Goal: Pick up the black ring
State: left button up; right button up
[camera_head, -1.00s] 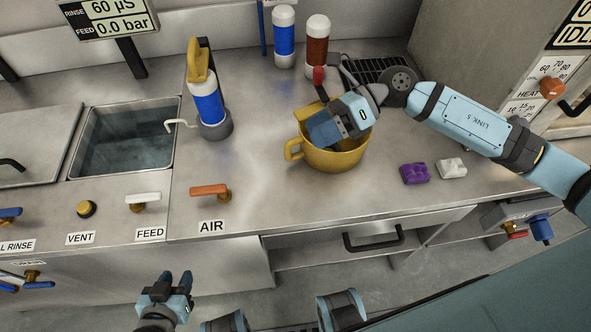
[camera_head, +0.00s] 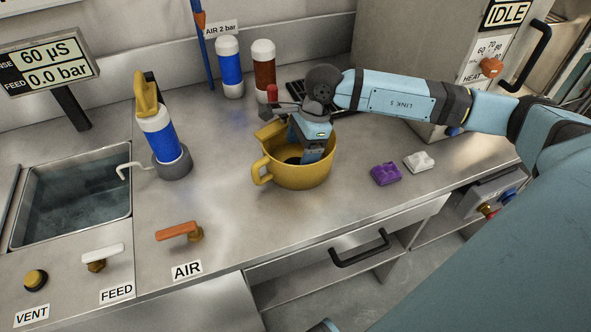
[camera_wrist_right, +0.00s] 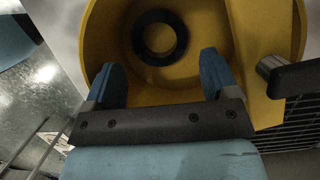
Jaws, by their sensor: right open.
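The black ring (camera_wrist_right: 160,37) lies flat on the bottom of a yellow jug (camera_wrist_right: 205,22), seen from above in the right wrist view. In the head view the yellow jug (camera_head: 300,177) stands on the steel counter, and a dark bit of the ring (camera_head: 292,160) shows inside it. My right gripper (camera_wrist_right: 163,78) is open, its two blue fingers apart and pointing into the jug, with the ring beyond the fingertips. In the head view the right gripper (camera_head: 310,155) dips into the jug mouth and hides part of the inside. My left gripper is not in view.
A purple block (camera_head: 386,174) and a white block (camera_head: 419,161) lie right of the jug. A blue bottle in a grey holder (camera_head: 165,150) stands left. Blue (camera_head: 229,68) and brown (camera_head: 264,70) bottles stand behind. A water-filled sink (camera_head: 70,205) is at far left.

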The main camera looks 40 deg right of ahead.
jog(key=x, duration=0.5)
jog(key=shift+s+f, duration=0.1)
jog(key=shift+f, duration=0.25)
jog(key=c, duration=0.7)
jog(key=shift+r, duration=0.1)
